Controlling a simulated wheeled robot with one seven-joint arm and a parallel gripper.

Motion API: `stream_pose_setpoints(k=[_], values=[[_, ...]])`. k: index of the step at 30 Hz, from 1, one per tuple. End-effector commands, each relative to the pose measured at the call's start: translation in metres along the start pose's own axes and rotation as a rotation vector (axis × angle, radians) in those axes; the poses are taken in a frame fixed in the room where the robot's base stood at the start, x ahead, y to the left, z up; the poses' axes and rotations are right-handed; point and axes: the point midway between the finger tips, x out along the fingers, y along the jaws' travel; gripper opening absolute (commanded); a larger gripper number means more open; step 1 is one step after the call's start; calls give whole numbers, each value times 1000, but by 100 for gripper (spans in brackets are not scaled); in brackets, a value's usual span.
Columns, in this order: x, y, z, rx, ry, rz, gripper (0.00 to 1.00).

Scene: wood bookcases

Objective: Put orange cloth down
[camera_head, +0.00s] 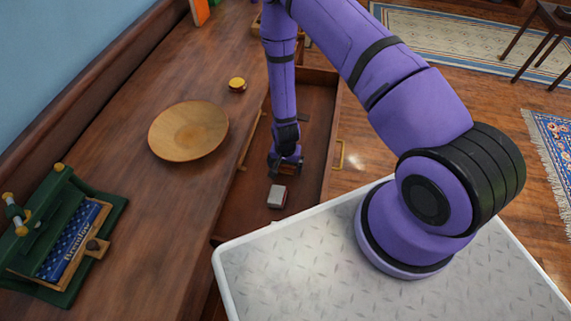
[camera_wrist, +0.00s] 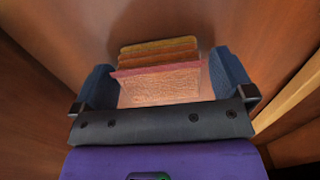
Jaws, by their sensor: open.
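My gripper (camera_head: 286,165) is down in an open wooden drawer (camera_head: 318,115). In the wrist view my gripper (camera_wrist: 165,75) is open, with its two blue finger pads set wide apart. A folded, layered cloth-like thing (camera_wrist: 160,88) in orange, pink and yellowish tones lies between the pads. Narrow gaps seem to show at its sides, but I cannot tell for sure whether a pad touches it. Its underside is hidden. In the head view my gripper hides it.
A small grey and red box (camera_head: 277,196) lies in the drawer near my gripper. On the counter are a wooden plate (camera_head: 188,131), a yellow-topped jar (camera_head: 237,85) and a green holder (camera_head: 60,190) with a blue packet (camera_head: 72,238). The drawer walls are close around my gripper.

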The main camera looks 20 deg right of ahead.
Motion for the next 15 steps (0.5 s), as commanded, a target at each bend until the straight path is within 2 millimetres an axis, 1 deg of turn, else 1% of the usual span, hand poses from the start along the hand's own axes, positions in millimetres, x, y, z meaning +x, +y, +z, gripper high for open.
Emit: stream_pose_setpoints(k=[5, 15], values=[[-19, -1, -1, 0, 2, -2, 100], [-76, -1, -1, -1, 3, -2, 100]])
